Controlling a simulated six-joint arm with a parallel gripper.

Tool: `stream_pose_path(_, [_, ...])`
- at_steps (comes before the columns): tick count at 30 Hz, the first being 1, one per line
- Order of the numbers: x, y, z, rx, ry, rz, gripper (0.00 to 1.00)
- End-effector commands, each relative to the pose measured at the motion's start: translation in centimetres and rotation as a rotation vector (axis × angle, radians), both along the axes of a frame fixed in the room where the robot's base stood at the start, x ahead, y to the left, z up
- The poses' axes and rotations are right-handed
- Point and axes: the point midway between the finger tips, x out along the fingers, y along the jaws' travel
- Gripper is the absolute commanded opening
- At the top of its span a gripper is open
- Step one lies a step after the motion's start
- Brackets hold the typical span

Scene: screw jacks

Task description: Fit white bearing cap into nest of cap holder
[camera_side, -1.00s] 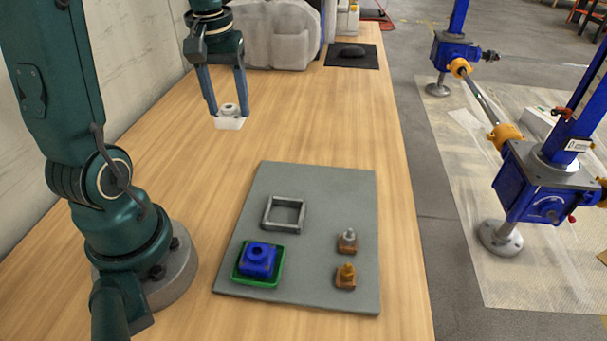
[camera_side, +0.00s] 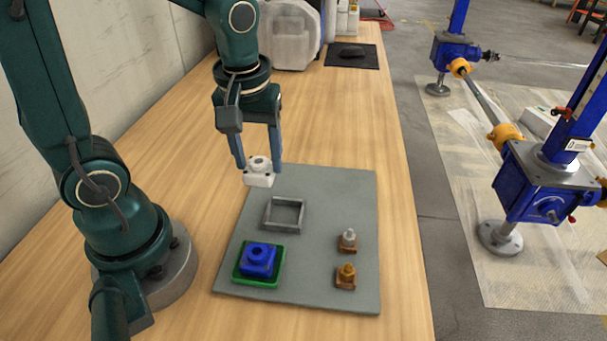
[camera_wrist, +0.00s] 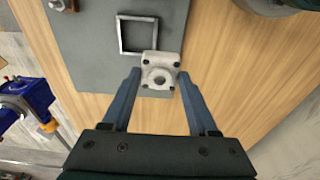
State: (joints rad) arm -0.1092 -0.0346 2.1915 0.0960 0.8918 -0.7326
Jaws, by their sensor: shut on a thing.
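The white bearing cap (camera_side: 259,174) is a small block with a round boss on top. My gripper (camera_side: 258,165) is shut on it and holds it above the far left part of the grey board, apart from the frames. The cap also shows between the fingers in the wrist view (camera_wrist: 160,72). A grey square frame (camera_side: 284,214), open in the middle and empty, sits on the board. It also shows in the wrist view (camera_wrist: 139,20). A green square frame (camera_side: 238,278) nearer the front holds a blue cap (camera_side: 257,259). The cap's underside is hidden.
The grey board (camera_side: 320,280) lies on the wooden table (camera_side: 345,120). A silver-topped part (camera_side: 348,240) and an orange-topped part (camera_side: 345,277) stand at its right side. A black mat (camera_side: 352,56) lies at the table's far end.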

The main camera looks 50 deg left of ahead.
Motion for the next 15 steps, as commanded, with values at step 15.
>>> stream_pose_path(15, [1.5,-4.3,-3.9,0.001,0.004,0.001,0.00])
